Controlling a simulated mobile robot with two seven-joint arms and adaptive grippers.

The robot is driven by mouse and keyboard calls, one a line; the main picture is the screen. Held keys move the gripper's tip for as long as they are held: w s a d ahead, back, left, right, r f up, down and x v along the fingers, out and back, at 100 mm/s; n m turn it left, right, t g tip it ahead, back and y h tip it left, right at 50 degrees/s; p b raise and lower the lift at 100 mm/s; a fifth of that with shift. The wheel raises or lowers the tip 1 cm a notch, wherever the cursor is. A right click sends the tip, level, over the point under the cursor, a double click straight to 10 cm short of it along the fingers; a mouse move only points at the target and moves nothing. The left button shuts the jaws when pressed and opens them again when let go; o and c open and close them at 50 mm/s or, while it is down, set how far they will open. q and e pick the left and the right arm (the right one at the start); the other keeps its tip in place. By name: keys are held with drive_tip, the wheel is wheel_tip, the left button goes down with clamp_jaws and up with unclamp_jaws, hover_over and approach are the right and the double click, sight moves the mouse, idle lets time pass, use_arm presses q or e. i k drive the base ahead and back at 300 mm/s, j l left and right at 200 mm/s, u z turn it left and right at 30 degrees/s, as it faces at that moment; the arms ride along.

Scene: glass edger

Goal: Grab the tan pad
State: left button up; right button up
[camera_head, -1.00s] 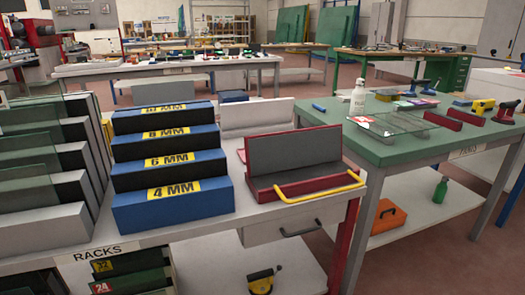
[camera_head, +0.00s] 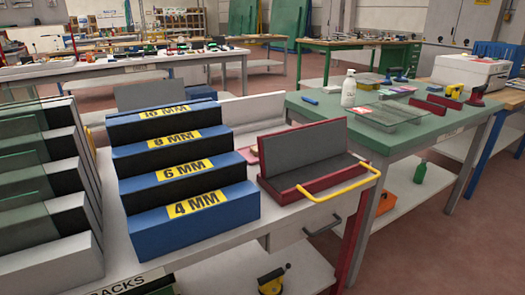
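A small pinkish-tan item (camera_head: 249,154) lies on the white bench between the blue stepped rack and the red-edged holder. It is partly hidden by the holder, and I cannot tell for sure whether it is the tan pad. A small pink pad-like item (camera_head: 402,89) lies on the green-topped table at the right, behind the glass sheet. Neither of my grippers shows in the head view.
The blue stepped rack (camera_head: 190,214) and the red-edged holder (camera_head: 304,162) with its yellow handle stand on the white bench. Glass sheets in racks (camera_head: 40,190) fill the left. The green table (camera_head: 433,125) holds a spray bottle (camera_head: 348,90), a glass sheet (camera_head: 388,114) and tools.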

sight(254, 150)
drive_tip(key=j, duration=0.1)
drive_tip(key=u, duration=0.35)
drive_tip(key=l+u, duration=0.15)
drive_tip(key=u, duration=0.2)
drive_tip(key=i+l+u, duration=0.1)
drive_tip(key=u, duration=0.3)
drive_tip(key=l+u, duration=0.4)
drive_tip(key=k+l+u, duration=0.1)
drive_tip(key=l+u, duration=0.25)
drive_tip(key=l, duration=0.25)
